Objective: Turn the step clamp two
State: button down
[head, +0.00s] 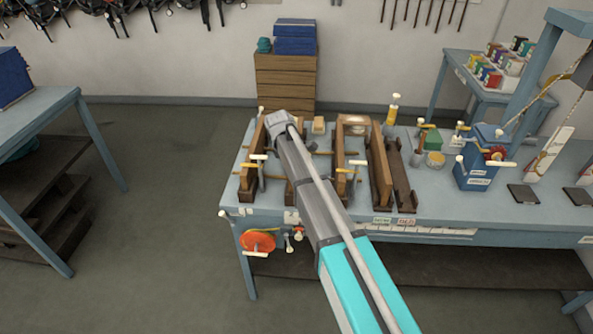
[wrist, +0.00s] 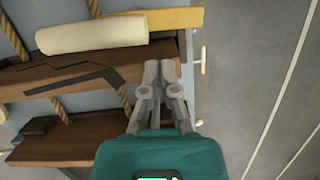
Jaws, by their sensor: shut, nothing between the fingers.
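I cannot tell which piece is step clamp two. In the head view, wooden frames stand on the blue workbench (head: 232,192), with pale-handled clamps at a left frame (head: 247,180) and a middle frame (head: 380,170). The left clamp handle (head: 258,157) and the right clamp handle (head: 357,162) lie on either side of my arm, which hides the bench between them. In the wrist view my gripper (wrist: 158,66) is shut and empty, its tips over the end of a dark brown board (wrist: 75,75). A pale handle (wrist: 203,62) is just right of the tips, apart from them.
In the wrist view a cream roller (wrist: 92,35) lies left of the tips, beside a tan bar (wrist: 175,18). In the head view a blue machine (head: 478,160) stands right on the bench.

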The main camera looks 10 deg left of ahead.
jog(key=a+p+v, duration=0.2)
jog(key=p+v, duration=0.7)
jog(key=v, duration=0.1)
jog(key=shift+a+p, duration=0.3)
jog(key=shift+p, duration=0.05)
dwell(0.7)
jog(key=s+d+f+m+y+b, duration=0.1)
jog(key=s+d+f+m+b, duration=0.2)
jog(key=d, duration=0.8)
jog(key=s+d+f+m+y+b, duration=0.1)
jog(key=s+d+f+m+b, duration=0.3)
jog(key=s+d+m, duration=0.4)
jog(key=s+d+f+m+b, duration=0.4)
jog(key=s+d+m, duration=0.2)
jog(key=s+d, duration=0.6)
jog(key=d, duration=0.2)
jog(key=shift+s+d+f+y, duration=0.2)
jog(key=shift+d+y, duration=0.2)
